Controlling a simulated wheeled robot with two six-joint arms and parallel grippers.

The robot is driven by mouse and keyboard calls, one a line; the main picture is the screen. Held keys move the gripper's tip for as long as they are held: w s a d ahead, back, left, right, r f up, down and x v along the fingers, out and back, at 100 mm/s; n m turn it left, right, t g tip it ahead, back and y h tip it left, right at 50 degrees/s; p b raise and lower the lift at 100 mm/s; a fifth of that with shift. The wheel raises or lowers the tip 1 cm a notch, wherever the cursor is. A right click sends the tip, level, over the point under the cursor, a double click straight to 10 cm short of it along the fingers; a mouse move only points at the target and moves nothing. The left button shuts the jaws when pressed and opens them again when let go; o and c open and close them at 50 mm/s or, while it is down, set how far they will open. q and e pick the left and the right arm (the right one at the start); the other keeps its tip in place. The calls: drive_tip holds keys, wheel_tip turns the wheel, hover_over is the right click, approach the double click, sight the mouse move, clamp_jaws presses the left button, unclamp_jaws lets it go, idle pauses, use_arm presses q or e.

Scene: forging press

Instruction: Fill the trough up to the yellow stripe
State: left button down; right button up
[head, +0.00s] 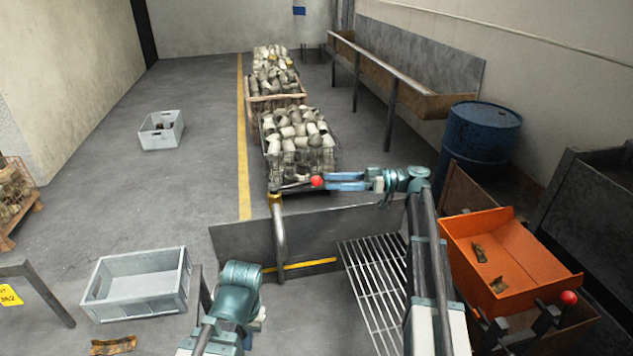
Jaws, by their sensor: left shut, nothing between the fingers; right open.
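The grey metal trough (235,240) lies in the middle front, with a yellow stripe (308,264) along its inner far wall. I cannot make out any water surface in it. A bent metal spout pipe (279,235) comes down over the wall into it. At the pipe's top a lever ends in a red ball knob (317,181), pointing right. My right gripper (330,181) is open, its blue fingers level and pointing left at the knob; I cannot tell whether they touch it. My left arm's teal wrist is low at the front left; its fingers do not show.
A slatted grate (372,285) is right of the trough. An orange tray (515,255) holds scraps; another red knob (569,297) is near it. A grey crate (138,284) stands left. Behind are bins of metal parts (295,135) and a blue barrel (480,135).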

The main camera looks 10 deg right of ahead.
sight(317, 180)
drive_tip(key=shift+w+a, duration=0.2)
drive_tip(key=shift+a, duration=0.7)
drive_tip(key=shift+w+a, duration=0.15)
drive_tip(key=shift+a, duration=0.7)
drive_tip(key=shift+w+a, duration=0.2)
drive_tip(key=shift+a, duration=0.7)
clamp_jaws()
